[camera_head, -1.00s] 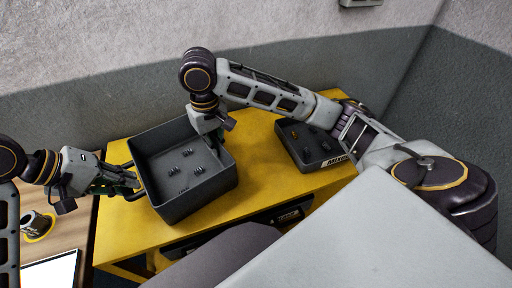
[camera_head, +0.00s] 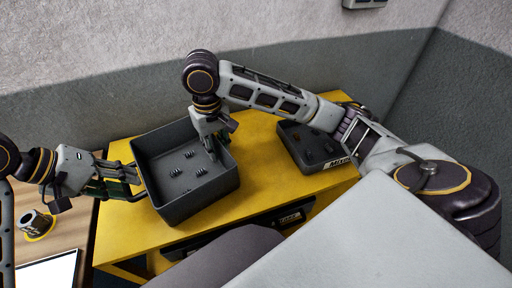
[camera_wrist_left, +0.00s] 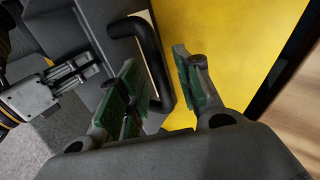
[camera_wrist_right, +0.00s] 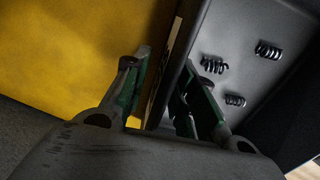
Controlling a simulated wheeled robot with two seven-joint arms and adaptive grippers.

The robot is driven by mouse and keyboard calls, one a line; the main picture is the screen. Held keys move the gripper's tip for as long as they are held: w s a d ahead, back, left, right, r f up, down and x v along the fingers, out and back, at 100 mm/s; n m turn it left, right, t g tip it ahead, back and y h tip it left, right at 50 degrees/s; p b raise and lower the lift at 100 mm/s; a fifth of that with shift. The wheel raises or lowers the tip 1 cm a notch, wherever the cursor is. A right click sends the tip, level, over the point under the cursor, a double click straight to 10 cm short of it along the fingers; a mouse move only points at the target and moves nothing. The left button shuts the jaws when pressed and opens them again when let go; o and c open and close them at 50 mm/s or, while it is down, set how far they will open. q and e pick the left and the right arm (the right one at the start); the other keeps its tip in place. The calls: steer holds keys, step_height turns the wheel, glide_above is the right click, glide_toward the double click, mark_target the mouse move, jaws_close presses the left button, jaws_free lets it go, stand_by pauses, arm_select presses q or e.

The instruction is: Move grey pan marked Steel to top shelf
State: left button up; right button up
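The grey pan (camera_head: 210,192), with several dark coils inside, appears to rest on the yellow top surface (camera_head: 258,150); no Steel label is readable. My left gripper (camera_head: 128,180) is at its left side. In the left wrist view, my left fingers (camera_wrist_left: 160,85) are apart, with the black handle (camera_wrist_left: 152,50) at the gap between them, not visibly clamped. My right gripper (camera_head: 212,150) reaches down at the pan's far right side. In the right wrist view, my right fingers (camera_wrist_right: 165,95) are apart on either side of the pan's edge (camera_wrist_right: 178,75), with a gap on the left.
A second dark pan (camera_head: 315,148) with a partly readable label stands to the right on the yellow top. Another labelled dark container (camera_head: 270,222) is below it. A wooden table (camera_head: 75,225) at left holds a cup (camera_head: 36,222) and a white sheet or screen (camera_head: 48,272). A wall stands behind.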

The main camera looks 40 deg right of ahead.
arm_select(q)
steer(key=v, duration=1)
steer(key=shift+a+r, duration=0.25)
steer(key=shift+r, duration=0.1)
arm_select(e)
steer(key=shift+r, duration=0.25)
steer(key=shift+r, duration=5.7)
